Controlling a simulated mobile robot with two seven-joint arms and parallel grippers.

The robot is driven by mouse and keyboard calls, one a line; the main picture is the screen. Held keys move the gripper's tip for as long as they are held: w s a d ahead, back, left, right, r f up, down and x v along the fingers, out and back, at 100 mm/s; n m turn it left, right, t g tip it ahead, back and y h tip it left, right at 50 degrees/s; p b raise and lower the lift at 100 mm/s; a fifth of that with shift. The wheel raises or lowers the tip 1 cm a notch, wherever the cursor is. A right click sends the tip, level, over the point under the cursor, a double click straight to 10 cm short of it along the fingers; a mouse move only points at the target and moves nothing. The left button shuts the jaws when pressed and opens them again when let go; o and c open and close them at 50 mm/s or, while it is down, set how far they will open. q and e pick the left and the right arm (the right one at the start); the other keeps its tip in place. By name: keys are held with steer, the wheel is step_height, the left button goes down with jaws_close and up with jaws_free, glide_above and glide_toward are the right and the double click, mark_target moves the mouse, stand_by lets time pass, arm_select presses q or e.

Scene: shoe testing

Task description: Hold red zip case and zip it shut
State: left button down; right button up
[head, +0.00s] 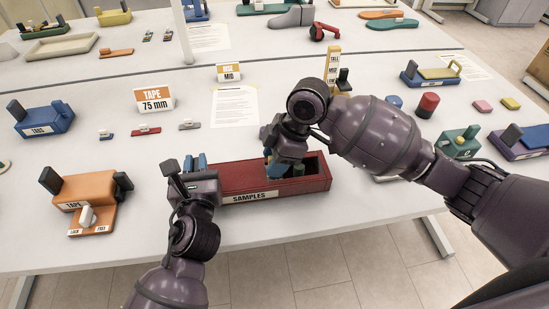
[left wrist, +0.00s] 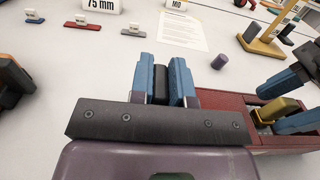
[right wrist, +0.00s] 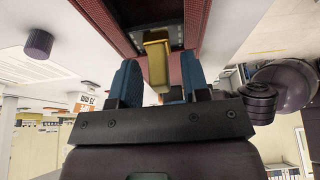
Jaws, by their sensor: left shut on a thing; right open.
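The red zip case (head: 240,175), labelled SAMPLES, lies lengthwise along the table's front edge. Its top looks red and closed on the left, with a dark opening (head: 313,164) towards the right end. My left gripper (head: 195,166) is at the case's left end, shut on a black tab (left wrist: 160,84) between its blue fingers. My right gripper (head: 279,163) is over the right part of the case, open. In the right wrist view, the brass-yellow zip pull (right wrist: 157,62) is between its spread fingers. The pull also shows in the left wrist view (left wrist: 278,110). The right arm hides part of the case in the head view.
An orange TAPE fixture (head: 85,195) stands left of the case. A TAPE 75 mm sign (head: 155,99), a paper sheet (head: 235,108) and small sliders (head: 146,131) lie behind it. A purple cylinder (left wrist: 219,61) stands close behind the case. Green and blue fixtures stand at right.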

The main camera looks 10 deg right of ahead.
jaws_close()
steer(key=d, duration=0.9)
steer(key=shift+d+f, duration=0.1)
steer(key=shift+d, duration=0.2)
arm_select(q)
steer(key=shift+a, duration=0.1)
arm_select(e)
steer(key=shift+d, duration=0.25)
steer(key=shift+c, duration=0.9)
jaws_free()
steer(key=shift+o, duration=0.9)
steer(key=shift+a, duration=0.1)
steer(key=v, duration=1.2)
